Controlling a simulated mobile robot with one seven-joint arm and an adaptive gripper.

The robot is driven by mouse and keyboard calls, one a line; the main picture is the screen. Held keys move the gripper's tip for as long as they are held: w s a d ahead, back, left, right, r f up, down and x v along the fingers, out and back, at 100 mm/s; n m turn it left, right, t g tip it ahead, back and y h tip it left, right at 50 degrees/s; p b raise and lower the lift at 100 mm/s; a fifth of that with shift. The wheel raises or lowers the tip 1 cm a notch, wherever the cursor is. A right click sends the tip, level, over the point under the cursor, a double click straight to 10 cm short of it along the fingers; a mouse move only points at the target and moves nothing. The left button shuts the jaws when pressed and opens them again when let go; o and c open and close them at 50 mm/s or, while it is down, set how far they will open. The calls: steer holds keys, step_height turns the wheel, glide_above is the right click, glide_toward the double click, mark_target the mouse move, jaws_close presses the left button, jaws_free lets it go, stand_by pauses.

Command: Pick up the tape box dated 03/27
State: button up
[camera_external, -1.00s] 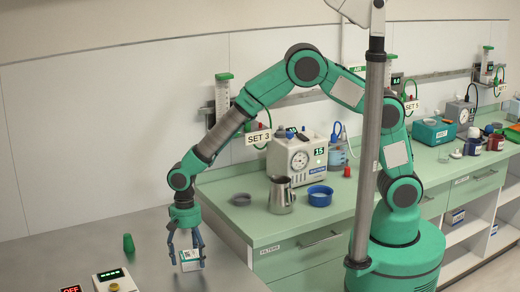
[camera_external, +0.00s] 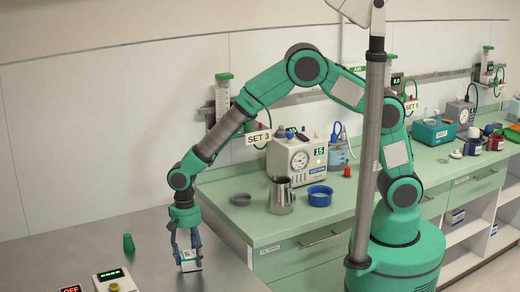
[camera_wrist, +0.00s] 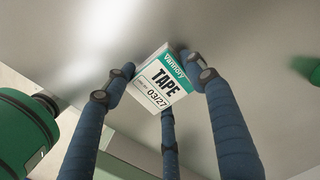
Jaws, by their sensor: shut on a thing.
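The tape box (camera_wrist: 163,82) is white with a green band, and its label reads TAPE and 03/27 in the wrist view. My gripper (camera_wrist: 160,84) has its blue fingers closed around the box, touching it on its sides. In the external view, my gripper (camera_external: 187,250) points down over the grey metal table, with the small white box (camera_external: 190,264) between its fingers. The box is at or very close to the table top; I cannot tell whether it touches.
A green cup-like object (camera_external: 128,243) stands left of my gripper on the metal table (camera_external: 60,262). A device with a green display (camera_external: 115,281) and a red OFF sign (camera_external: 71,289) are at the front left. The green counter (camera_external: 260,222) holds a metal jug (camera_external: 281,196) and a blue bowl (camera_external: 320,196).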

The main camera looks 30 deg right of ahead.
mark_target(193, 255)
steer(key=shift+r, duration=0.1)
steer(key=shift+r, duration=0.5)
steer(key=shift+s+d+r+p, duration=0.1)
steer(key=shift+d+r+p, duration=0.1)
steer(key=shift+r+p, duration=0.35)
steer(key=shift+s+d+r+p, duration=0.1)
steer(key=shift+d+r+p, duration=0.1)
steer(key=shift+r, duration=0.5)
steer(key=s+d, duration=0.2)
steer(key=d, duration=0.2)
steer(key=s+d+r+p, duration=0.1)
steer(key=s+d, duration=0.1)
steer(key=d, duration=0.3)
steer(key=s+d+p, duration=0.1)
steer(key=s+d, duration=0.2)
steer(key=d, duration=0.1)
steer(key=shift+s+d+r, duration=0.1)
steer(key=shift+d+r, duration=0.05)
